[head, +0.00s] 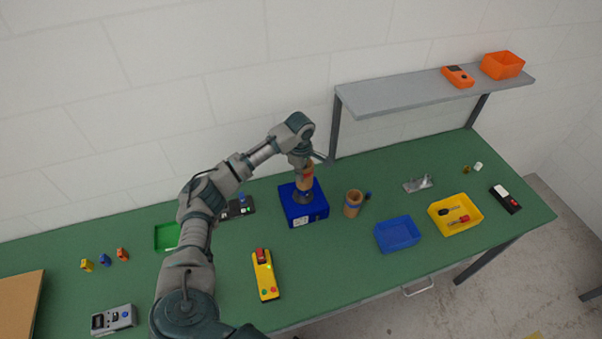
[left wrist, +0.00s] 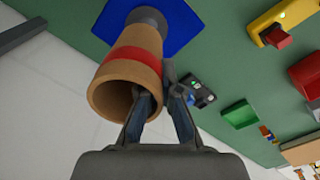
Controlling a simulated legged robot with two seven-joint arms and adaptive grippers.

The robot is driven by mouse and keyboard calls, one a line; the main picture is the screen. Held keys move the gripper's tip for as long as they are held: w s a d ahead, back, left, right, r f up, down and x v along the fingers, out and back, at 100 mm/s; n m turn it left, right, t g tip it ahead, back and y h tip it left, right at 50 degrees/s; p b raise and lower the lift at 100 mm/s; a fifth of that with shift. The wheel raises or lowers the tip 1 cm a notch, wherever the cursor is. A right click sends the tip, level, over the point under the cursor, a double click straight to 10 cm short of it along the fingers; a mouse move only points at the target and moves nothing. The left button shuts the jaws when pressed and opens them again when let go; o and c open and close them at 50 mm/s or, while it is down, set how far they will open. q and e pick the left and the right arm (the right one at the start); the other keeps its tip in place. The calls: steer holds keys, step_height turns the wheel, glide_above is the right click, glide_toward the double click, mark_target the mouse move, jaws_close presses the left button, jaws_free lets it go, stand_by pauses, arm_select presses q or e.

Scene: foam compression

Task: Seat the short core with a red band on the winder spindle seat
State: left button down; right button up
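The short core with a red band (left wrist: 127,72) is a tan tube. In the left wrist view its open end faces my left gripper (left wrist: 162,95), with one finger inside the bore and the other against the outer wall. The grey spindle seat (head: 303,197) is directly below, on the blue winder (head: 311,213). The seat also shows past the core's far end in the left wrist view (left wrist: 148,17); I cannot tell whether they touch. My right gripper is out of view.
Another tan core (head: 352,204) stands just right of the winder. A blue tray (head: 381,242) and a yellow bin (head: 437,223) lie further right. A yellow control box (head: 266,283) lies in front. A grey shelf (head: 400,95) stands at the back right.

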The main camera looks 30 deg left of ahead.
mark_target(300, 188)
arm_select(q)
steer(key=shift+a+f, duration=0.15)
steer(key=shift+f, duration=0.4)
steer(key=shift+f, duration=0.25)
steer(key=shift+w, duration=0.1)
stand_by(0.3)
steer(key=shift+a+r, duration=0.1)
steer(key=shift+a, duration=0.05)
steer(key=shift+f, duration=2.2)
steer(key=c, duration=1.2)
jaws_free()
steer(key=shift+c, duration=0.2)
